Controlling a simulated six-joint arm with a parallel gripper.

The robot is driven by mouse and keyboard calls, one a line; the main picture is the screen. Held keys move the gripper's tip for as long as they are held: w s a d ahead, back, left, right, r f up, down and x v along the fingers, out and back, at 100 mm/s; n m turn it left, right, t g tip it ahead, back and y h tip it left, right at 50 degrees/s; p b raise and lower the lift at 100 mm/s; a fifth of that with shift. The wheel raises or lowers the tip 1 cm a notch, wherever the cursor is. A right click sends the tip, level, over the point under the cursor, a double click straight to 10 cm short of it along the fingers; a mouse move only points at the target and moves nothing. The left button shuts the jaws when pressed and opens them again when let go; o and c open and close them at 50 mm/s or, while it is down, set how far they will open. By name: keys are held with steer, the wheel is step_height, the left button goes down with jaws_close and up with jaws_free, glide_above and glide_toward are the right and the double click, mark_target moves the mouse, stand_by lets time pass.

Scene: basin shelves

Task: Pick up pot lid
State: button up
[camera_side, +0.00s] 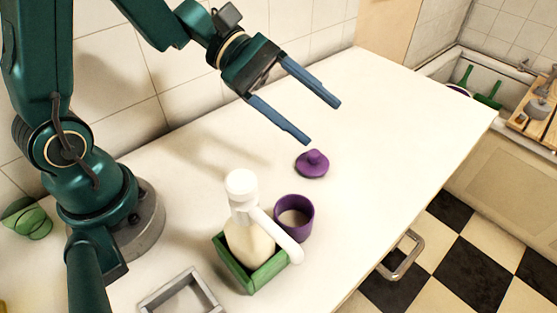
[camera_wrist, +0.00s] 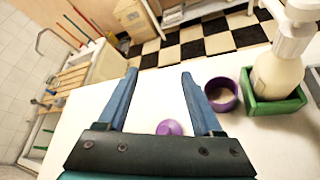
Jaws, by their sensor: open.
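The purple pot lid (camera_side: 312,164) lies flat on the white counter with its knob up. In the wrist view the lid (camera_wrist: 169,128) shows between the finger bases, its lower part hidden behind my gripper's body. My gripper (camera_side: 324,122) is open and empty, raised above the counter, with its blue fingers spread. In the wrist view the fingertips (camera_wrist: 159,72) stand apart with nothing between them. A purple pot (camera_side: 294,217), open at the top, stands on the counter nearer the side camera than the lid. The pot (camera_wrist: 221,94) is just right of the right finger in the wrist view.
A white pump bottle (camera_side: 247,235) stands in a green box (camera_side: 234,270) beside the pot. A grey tray (camera_side: 182,294) lies near my base. A sink with a wooden rack (camera_side: 540,118) is at the far right. The counter (camera_side: 400,125) right of the lid is clear.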

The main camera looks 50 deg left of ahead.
mark_target(314, 153)
steer(key=w+a+f+n+t, duration=0.1)
steer(key=f+n, duration=0.1)
steer(key=w+a+f+n+t, duration=0.1)
steer(key=a+f+n, duration=0.1)
steer(key=f, duration=0.1)
steer(key=w+a+f+n, duration=0.1)
steer(key=w+f+n, duration=0.1)
steer(key=shift+a+f+n+t+y, duration=0.3)
steer(key=shift+f+n+t, duration=0.05)
steer(key=shift+n+t, duration=0.05)
steer(key=f, duration=0.1)
steer(key=a+f+n, duration=0.1)
steer(key=f, duration=0.1)
steer(key=s+f+n, duration=0.1)
steer(key=f, duration=0.1)
steer(key=shift+a, duration=0.15)
steer(key=shift+x, duration=2.45)
steer(key=shift+w, duration=0.1)
steer(key=shift+a, duration=0.1)
jaws_close()
